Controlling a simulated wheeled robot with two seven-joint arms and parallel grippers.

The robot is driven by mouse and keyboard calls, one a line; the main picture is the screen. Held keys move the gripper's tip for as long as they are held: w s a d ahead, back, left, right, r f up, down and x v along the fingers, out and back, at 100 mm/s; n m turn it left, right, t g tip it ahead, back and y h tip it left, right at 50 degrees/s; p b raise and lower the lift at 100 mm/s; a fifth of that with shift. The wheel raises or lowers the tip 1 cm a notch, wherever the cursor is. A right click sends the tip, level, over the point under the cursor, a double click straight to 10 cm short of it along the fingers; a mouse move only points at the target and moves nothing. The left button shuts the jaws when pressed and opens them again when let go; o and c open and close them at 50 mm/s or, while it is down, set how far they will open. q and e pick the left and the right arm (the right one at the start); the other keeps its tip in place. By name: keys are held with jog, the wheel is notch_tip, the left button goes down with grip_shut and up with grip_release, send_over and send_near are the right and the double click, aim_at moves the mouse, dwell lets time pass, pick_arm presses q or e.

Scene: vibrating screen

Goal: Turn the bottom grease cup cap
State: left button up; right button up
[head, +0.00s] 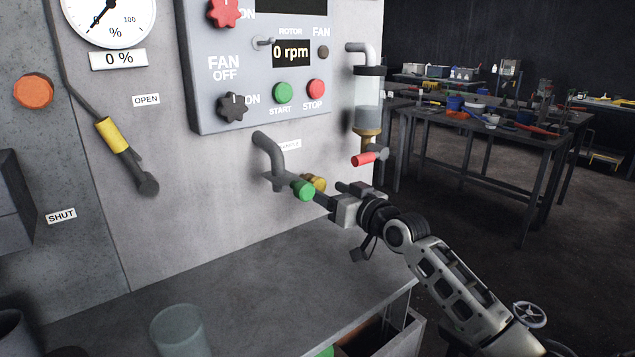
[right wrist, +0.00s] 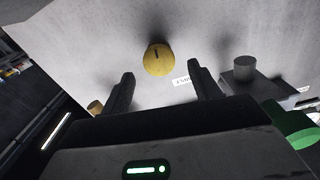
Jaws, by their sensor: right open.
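A yellow, round grease cup cap (right wrist: 158,60) with a dark mark on its face shows in the right wrist view, on the pale panel ahead of my fingers. In the head view a brass-coloured cap (head: 319,182) sits just behind the green-capped pipe end (head: 303,189), near my fingertips. My right gripper (head: 329,192) is open and points at the panel. In the right wrist view its two fingers (right wrist: 163,82) stand apart, with the cap beyond the gap between them; I see no contact. My left gripper is not in view.
The green cap (right wrist: 290,125) is close to the gripper's side in the wrist view. A sight glass (head: 369,95) with a red handle (head: 369,158) hangs above right. The control box (head: 250,115) is above. A grey ledge (head: 230,280) lies below, with a glass (head: 178,330) on it.

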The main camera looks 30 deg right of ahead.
aim_at(320, 186)
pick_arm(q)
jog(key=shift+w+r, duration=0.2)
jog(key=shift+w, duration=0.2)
pick_arm(e)
jog(key=w, duration=0.4)
jog(key=shift+w+a, duration=0.2)
jog(key=shift+w, duration=0.2)
jog(key=c, duration=1)
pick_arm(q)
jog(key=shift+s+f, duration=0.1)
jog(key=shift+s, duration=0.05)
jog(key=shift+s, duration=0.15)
pick_arm(e)
jog(key=shift+m, duration=0.3)
